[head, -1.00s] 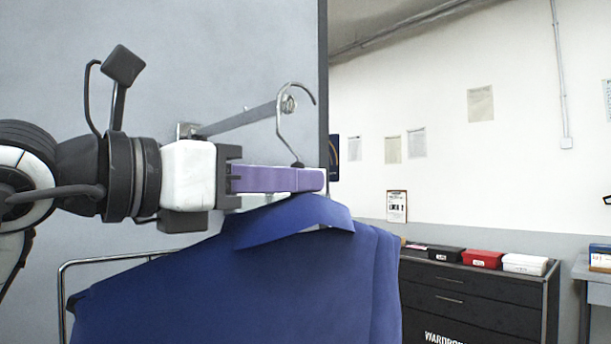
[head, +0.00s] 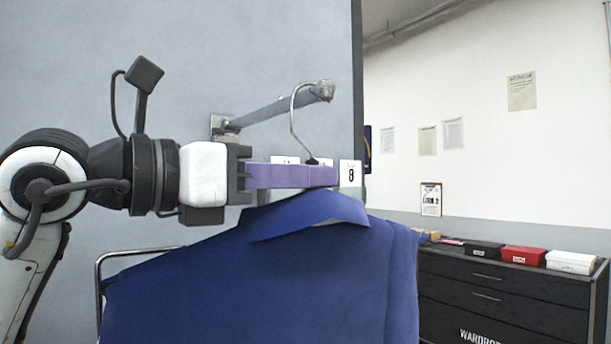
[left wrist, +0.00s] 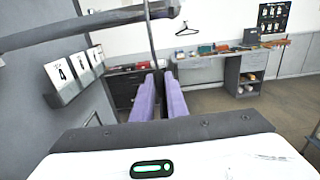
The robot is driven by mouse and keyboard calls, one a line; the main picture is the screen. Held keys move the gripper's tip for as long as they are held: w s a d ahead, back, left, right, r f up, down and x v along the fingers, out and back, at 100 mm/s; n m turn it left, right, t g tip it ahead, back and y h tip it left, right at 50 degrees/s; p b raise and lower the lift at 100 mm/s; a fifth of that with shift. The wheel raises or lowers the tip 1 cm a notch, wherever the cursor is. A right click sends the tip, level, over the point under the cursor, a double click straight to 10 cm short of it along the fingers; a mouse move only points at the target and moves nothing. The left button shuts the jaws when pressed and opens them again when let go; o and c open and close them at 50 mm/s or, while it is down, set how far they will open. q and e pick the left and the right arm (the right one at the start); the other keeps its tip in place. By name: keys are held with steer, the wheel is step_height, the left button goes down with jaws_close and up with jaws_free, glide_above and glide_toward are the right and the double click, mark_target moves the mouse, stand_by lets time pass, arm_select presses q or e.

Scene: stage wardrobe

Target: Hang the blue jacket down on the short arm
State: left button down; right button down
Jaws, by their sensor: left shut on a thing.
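The blue jacket (head: 260,285) hangs upright on a hanger below my left gripper (head: 335,176). The gripper's purple fingers are shut on the hanger's neck, just under its wire hook (head: 293,125). The short arm (head: 270,113) juts from a plate on the grey panel and ends in a knob. The hook's shank crosses in front of the arm, and its curve tops out beside the knob; its open end is hidden. I cannot tell whether hook and arm touch. In the left wrist view, the short arm (left wrist: 95,22) runs overhead and the hook's shank (left wrist: 150,40) rises to its end. My right gripper is not in view.
A rack of number cards (left wrist: 70,88) is fixed to the panel below the arm. A metal rail (head: 100,270) shows behind the jacket. A black drawer unit (head: 500,300) with boxes on top stands at the right. The floor (left wrist: 250,120) there is open.

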arm_select(q)
steer(key=c, duration=1.7)
jaws_free()
